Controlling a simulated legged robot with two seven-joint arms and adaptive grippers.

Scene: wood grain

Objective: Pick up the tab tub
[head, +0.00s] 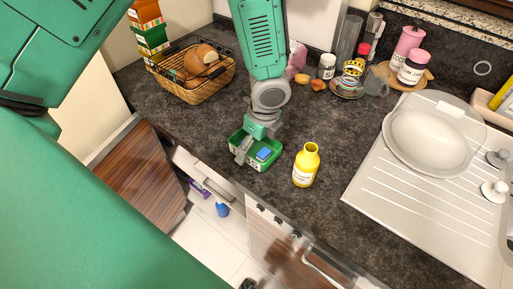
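The tab tub is probably the small green open tub (264,168) on the dark counter near its front edge, with a blue block (264,154) inside. Its label is too small to read. My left gripper (256,143) is right over the tub, pointing down, with one grey finger reaching down at the tub's left side. The gripper hides the tub's back part. Whether the fingers touch or grip the tub cannot be made out. My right gripper is not in view.
A yellow bottle (305,166) stands close to the tub's right. A wicker basket of bread (206,91) is at the back left. Jars and a saucer (347,92) stand at the back. A white sink unit (408,205) is at the right. An open drawer (208,190) shows below the counter.

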